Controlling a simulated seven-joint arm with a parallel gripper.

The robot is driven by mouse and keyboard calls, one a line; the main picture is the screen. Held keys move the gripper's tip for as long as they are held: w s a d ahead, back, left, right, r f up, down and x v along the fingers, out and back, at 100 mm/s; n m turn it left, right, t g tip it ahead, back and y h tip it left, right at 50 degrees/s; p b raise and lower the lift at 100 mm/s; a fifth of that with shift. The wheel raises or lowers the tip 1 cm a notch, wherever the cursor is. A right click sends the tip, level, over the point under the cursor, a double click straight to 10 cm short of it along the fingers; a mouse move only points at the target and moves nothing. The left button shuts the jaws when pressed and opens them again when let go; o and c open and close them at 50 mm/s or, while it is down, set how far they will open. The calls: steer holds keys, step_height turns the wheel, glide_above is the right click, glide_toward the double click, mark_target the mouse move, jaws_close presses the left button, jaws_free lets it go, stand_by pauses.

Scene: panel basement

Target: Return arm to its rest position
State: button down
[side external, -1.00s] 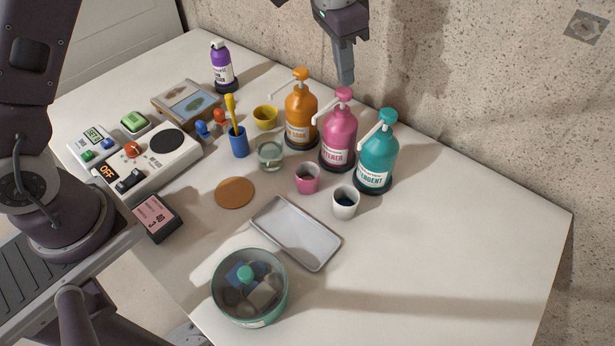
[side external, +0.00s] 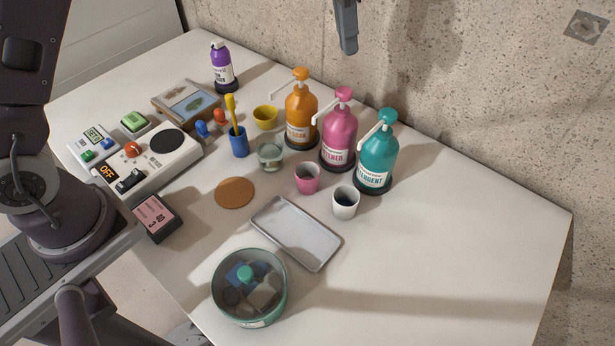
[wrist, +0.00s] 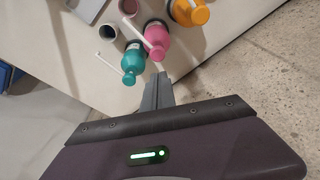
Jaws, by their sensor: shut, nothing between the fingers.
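My gripper (side external: 347,30) shows at the top of the side external view, its fingers together and empty, raised above the bottles and clear of them. Its shut fingers also show in the wrist view (wrist: 157,92), pointing toward the pump bottles from above. The rest of the gripper is cut off by the top edge of the side external view.
Orange (side external: 301,118), pink (side external: 339,137) and teal (side external: 377,158) pump bottles stand at the table's back edge, near the concrete wall (side external: 480,90). Cups, a grey tray (side external: 297,234), a lidded round pot (side external: 249,290) and a hot-plate device (side external: 160,150) are in front. The table's right side is clear.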

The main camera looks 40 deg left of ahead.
steer(key=s+a+r+n+t, duration=0.1)
steer(key=s+a+r, duration=0.25)
steer(key=s, duration=0.25)
steer(key=s+a+r+n+t, duration=0.1)
steer(key=s+a+r, duration=0.25)
steer(key=s, duration=0.35)
steer(key=s+a+f+n, duration=0.2)
steer(key=s, duration=0.7)
steer(key=s+a+f+n+t+y, duration=0.1)
steer(key=s+f+n, duration=0.1)
steer(key=s, duration=0.8)
steer(key=shift+a+f+t, duration=0.3)
steer(key=shift+a+f, duration=0.05)
steer(key=shift+f, duration=0.1)
